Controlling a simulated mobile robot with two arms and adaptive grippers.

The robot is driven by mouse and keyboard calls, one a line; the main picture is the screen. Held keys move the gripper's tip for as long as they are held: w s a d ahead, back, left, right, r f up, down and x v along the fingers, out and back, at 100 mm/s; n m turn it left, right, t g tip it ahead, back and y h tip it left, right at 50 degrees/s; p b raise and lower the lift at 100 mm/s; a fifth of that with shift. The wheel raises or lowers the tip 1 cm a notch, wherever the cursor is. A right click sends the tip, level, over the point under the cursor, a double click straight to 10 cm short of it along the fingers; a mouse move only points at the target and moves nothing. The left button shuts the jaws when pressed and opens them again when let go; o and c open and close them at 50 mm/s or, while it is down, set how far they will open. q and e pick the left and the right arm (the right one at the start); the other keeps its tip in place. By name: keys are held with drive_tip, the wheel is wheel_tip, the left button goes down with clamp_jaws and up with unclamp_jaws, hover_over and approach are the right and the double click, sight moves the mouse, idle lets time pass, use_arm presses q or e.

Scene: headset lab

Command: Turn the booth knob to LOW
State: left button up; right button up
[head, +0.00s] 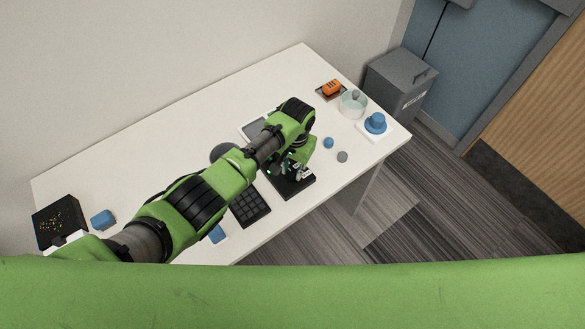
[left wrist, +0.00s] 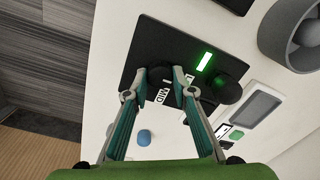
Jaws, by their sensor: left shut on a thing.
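A black control panel (head: 306,189) lies on the white table under my left gripper (head: 297,172). In the left wrist view the panel (left wrist: 150,45) has a lit green bar (left wrist: 206,60), a white label reading MID (left wrist: 162,97) and a black round part (left wrist: 229,88) to the right. My left gripper (left wrist: 164,72) is shut on a dark knob (left wrist: 159,74) on the panel, its fingers on either side. The fingers partly hide the knob and other white labels, so I cannot tell its pointer's setting. My right gripper is not in view.
A black gridded pad (head: 250,208) lies left of the panel. A blue ball (head: 328,142) and grey ball (head: 342,156) lie to its right. A glass bowl (head: 352,106), an orange item (head: 332,87) and a blue item (head: 375,121) stand at the right end. A grey bin (head: 401,82) is beyond.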

sight(294, 172)
use_arm(q)
drive_tip(key=o, duration=1.1)
drive_tip(key=shift+r, duration=0.1)
drive_tip(key=r, duration=1.2)
drive_tip(key=shift+s+d, duration=0.1)
drive_tip(key=shift+d, duration=0.2)
drive_tip(key=shift+f, duration=0.15)
